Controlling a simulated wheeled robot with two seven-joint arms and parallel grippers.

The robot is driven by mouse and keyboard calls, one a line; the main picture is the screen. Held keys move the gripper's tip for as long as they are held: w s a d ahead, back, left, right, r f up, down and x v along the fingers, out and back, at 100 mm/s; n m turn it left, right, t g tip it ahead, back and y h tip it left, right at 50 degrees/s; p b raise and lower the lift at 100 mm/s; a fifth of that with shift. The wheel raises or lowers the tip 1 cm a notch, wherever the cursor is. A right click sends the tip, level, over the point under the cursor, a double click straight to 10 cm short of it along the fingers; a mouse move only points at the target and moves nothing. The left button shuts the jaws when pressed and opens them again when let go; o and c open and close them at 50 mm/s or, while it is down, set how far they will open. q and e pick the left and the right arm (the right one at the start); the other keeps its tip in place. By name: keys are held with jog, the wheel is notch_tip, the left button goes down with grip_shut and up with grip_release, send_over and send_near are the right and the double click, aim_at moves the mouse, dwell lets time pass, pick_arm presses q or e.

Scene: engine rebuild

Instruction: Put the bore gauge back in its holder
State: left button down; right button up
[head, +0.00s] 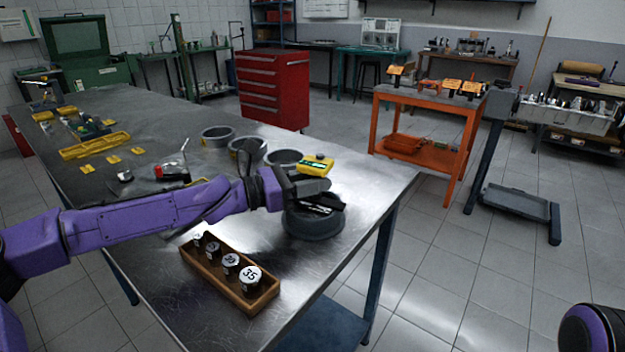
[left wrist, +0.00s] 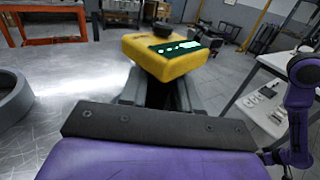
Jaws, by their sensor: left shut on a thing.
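The yellow bore gauge (head: 316,165), with a dark green display face, is held in my left gripper (head: 308,190) above the near right part of the steel table. In the left wrist view the gauge (left wrist: 165,52) sits across the two grey fingers (left wrist: 160,92), with a dark round knob behind it. A dark round base (head: 313,224) is below the gripper, partly covered by it. A wooden rack (head: 213,277) with several numbered dark pieces stands at the table's near edge. I cannot tell which is the gauge's holder. My right gripper does not show.
Three grey rings (head: 217,137) stand on the table behind my left arm. A yellow tray (head: 95,146) and small yellow parts lie at the far left. An orange cart (head: 425,138) and a red tool cabinet (head: 273,87) stand beyond. Bare steel (head: 375,182) lies right of the gripper.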

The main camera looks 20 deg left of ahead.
pick_arm(q)
jog(key=c, duration=0.7)
grip_release()
jog(key=shift+c, duration=0.2)
jog(key=shift+p+v, duration=3.25)
jog(key=shift+v, duration=2.05)
